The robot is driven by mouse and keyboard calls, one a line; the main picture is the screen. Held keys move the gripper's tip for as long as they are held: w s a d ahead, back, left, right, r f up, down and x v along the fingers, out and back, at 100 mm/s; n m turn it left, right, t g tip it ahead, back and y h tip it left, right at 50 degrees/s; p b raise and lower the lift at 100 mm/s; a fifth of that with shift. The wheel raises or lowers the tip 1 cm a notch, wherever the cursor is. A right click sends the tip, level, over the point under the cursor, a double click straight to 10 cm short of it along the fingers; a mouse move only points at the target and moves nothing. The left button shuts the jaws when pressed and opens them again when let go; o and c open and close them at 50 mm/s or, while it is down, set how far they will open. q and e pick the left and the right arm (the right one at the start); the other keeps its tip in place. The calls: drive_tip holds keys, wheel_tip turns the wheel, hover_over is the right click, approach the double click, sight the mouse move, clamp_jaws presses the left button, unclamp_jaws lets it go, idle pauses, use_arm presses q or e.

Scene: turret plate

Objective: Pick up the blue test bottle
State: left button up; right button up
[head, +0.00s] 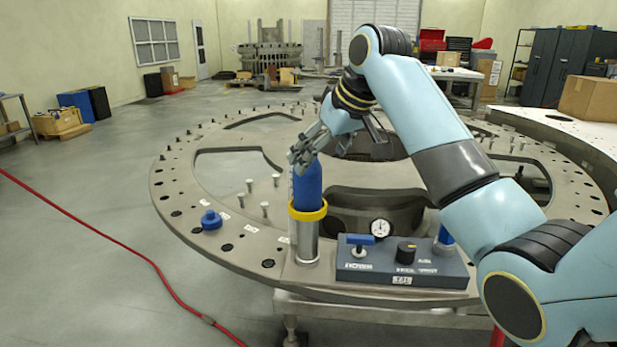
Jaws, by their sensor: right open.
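The blue test bottle (308,186) stands upright in a metal holder (306,243) with a yellow ring (308,210), near the front edge of the turret plate (221,238). My right gripper (303,156) is at the top of the bottle, its fingers open and overlapping the bottle's upper end in the head view. I cannot tell whether the fingers touch it. The bottle's top is partly hidden by the fingers. My left gripper is not in view.
A grey control box (400,264) with a blue lever, a black knob and a gauge (380,228) sits right of the holder. A blue cap-like part (211,220) lies left. Several pegs stand on the plate. A red hose (120,243) crosses the floor.

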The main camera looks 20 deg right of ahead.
sight(312, 169)
drive_tip(key=x, duration=0.5)
drive_tip(key=shift+w, duration=0.1)
drive_tip(key=x, duration=0.2)
drive_tip(key=p+x, duration=0.1)
drive_tip(key=x, duration=0.2)
drive_tip(key=shift+d+f, duration=0.35)
drive_tip(key=shift+c, duration=0.4)
drive_tip(key=c, duration=1.6)
drive_tip(key=shift+r, duration=0.1)
drive_tip(key=shift+c, duration=0.3)
drive_tip(key=shift+r, duration=0.1)
